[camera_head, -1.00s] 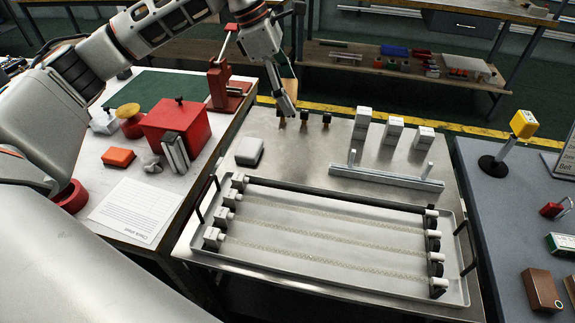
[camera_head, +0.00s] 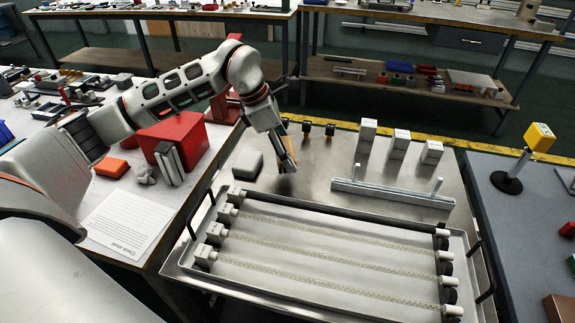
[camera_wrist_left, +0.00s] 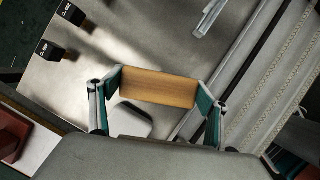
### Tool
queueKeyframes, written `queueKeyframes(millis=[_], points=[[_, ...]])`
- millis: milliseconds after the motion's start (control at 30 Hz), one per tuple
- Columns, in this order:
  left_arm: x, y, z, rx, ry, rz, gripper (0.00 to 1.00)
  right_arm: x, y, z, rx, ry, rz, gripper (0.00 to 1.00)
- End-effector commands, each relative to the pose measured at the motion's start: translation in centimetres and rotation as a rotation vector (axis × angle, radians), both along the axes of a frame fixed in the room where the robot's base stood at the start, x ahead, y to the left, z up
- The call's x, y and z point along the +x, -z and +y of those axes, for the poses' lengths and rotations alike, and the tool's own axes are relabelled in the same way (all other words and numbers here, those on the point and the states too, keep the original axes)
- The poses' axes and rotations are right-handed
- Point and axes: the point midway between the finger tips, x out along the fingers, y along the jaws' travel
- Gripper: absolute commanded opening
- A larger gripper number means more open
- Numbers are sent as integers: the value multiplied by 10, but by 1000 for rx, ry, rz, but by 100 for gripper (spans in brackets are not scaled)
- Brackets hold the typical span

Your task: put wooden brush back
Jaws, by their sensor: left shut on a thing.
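The wooden brush (camera_wrist_left: 158,88) shows as a light-brown wooden bar across the fingers in the left wrist view. My left gripper (camera_wrist_left: 158,100) is shut on it, with a teal-lined finger at each end. In the head view my left gripper (camera_head: 287,158) is above the metal table, just right of a white rounded block (camera_head: 247,165). The fingers mostly hide the brush there, and any bristles are not visible. My right gripper is not in view.
A tray (camera_head: 330,228) with several chain-like strips lies in front. A metal rail (camera_head: 392,194) with two pegs and three white boxes (camera_head: 400,142) stand right. Small black blocks (camera_head: 330,130) stand behind the gripper. A red box (camera_head: 180,140) is on the left table.

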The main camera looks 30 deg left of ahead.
Motion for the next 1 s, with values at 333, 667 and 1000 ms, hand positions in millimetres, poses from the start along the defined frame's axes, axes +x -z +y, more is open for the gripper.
queueKeyframes(millis=[333, 667, 1000], points=[[0, 30, 0, -1, 1, 1, 56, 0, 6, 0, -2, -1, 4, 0], [1, 51, 0, 0, 1, -3, 56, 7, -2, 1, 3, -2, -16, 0], [0, 54, 0, 0, 1, -2, 93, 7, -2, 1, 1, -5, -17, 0]])
